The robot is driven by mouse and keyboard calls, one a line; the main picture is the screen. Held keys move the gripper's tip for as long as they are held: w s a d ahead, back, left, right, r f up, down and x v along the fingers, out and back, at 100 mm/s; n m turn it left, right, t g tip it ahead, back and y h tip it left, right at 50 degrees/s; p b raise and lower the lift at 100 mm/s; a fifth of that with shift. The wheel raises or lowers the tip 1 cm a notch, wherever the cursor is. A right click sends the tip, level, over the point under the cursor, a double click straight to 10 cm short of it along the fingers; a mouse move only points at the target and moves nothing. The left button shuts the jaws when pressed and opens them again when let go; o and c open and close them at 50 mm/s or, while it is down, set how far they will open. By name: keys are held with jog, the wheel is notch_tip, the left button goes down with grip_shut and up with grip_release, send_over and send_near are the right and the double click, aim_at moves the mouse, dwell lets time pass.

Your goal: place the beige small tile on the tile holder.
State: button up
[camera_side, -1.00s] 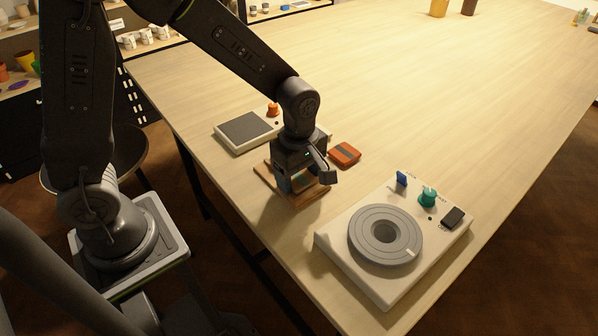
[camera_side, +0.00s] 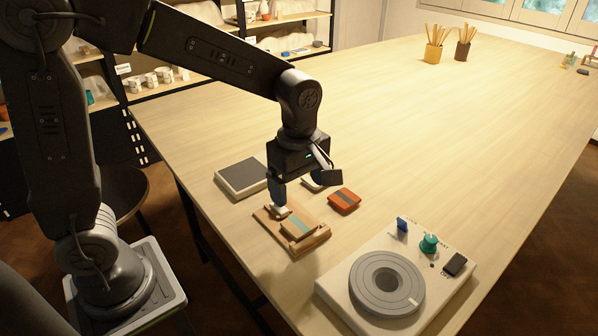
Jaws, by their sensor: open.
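The wooden tile holder (camera_side: 314,242) lies near the table's front left edge. A small beige tile with a teal stripe (camera_side: 297,227) lies on it, within its raised edges as far as I can tell. My gripper (camera_side: 304,192) is open above the back of the holder, with its fingers spread apart and no tile seen between them. The left finger is close to a small white patch at the holder's back end; I cannot tell whether that is a fingertip pad or a separate piece.
An orange-red tile with a dark stripe (camera_side: 344,201) lies right of the holder. A grey-topped scale (camera_side: 243,178) stands behind left, partly hidden by my gripper. A white wheel unit with grey rings (camera_side: 387,284) stands front right. The table behind is clear up to the brush pots (camera_side: 433,53).

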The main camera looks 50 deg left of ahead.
jog(key=s+a+r+m+t, duration=0.2)
jog(key=s+r+m, duration=0.1)
jog(key=s+m, duration=0.4)
jog(key=s+a+r+m+t, duration=0.3)
jog(key=s+m, duration=0.3)
jog(key=m, duration=0.5)
jog(key=shift+s+a+r+t, duration=0.15)
jog(key=shift+s+r+t, duration=0.2)
jog(key=shift+r, duration=0.2)
